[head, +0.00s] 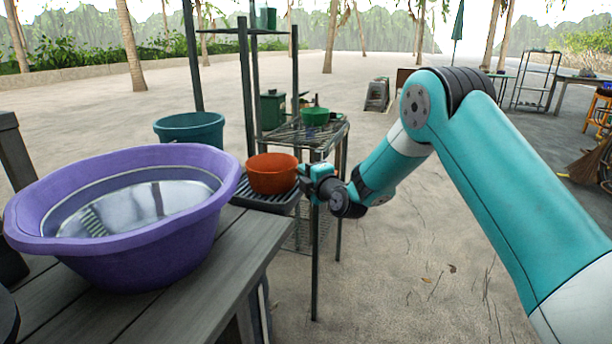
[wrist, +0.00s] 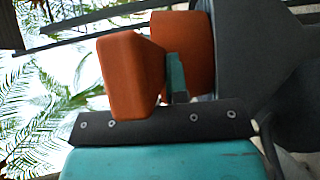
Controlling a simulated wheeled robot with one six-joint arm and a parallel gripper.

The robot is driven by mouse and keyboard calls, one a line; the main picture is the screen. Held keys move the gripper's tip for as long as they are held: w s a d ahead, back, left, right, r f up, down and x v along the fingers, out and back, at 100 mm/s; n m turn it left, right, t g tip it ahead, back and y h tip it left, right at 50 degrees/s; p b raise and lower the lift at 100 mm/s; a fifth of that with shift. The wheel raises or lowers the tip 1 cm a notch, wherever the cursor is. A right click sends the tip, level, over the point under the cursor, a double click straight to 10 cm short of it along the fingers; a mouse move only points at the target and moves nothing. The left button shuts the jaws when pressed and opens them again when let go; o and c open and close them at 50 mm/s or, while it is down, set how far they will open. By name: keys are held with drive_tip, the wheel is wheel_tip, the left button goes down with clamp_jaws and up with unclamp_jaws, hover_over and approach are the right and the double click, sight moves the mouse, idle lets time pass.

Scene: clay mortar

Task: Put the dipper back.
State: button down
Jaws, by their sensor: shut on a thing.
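The orange dipper (head: 272,174) is a round bowl with its open top facing up, right of the purple basin in the head view. My gripper (head: 308,180) is at its right side and is shut on it, with the handle mostly hidden by the jaws. The dipper is level and over a dark slatted tray (head: 268,202); I cannot tell whether it touches it. In the wrist view, orange parts of the dipper (wrist: 187,45) show around a teal finger (wrist: 176,76).
A purple basin (head: 125,262) holding water stands on the grey wooden table (head: 215,275). A metal shelf (head: 316,150) with a green bowl (head: 315,116) stands behind the dipper, its upright posts close by. A teal tub (head: 188,130) is behind the basin. Sandy ground lies right.

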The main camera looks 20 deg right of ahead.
drive_tip(key=shift+f+b, duration=0.2)
drive_tip(key=shift+b, duration=0.15)
drive_tip(key=c, duration=1.1)
unclamp_jaws()
drive_tip(key=shift+r, duration=0.15)
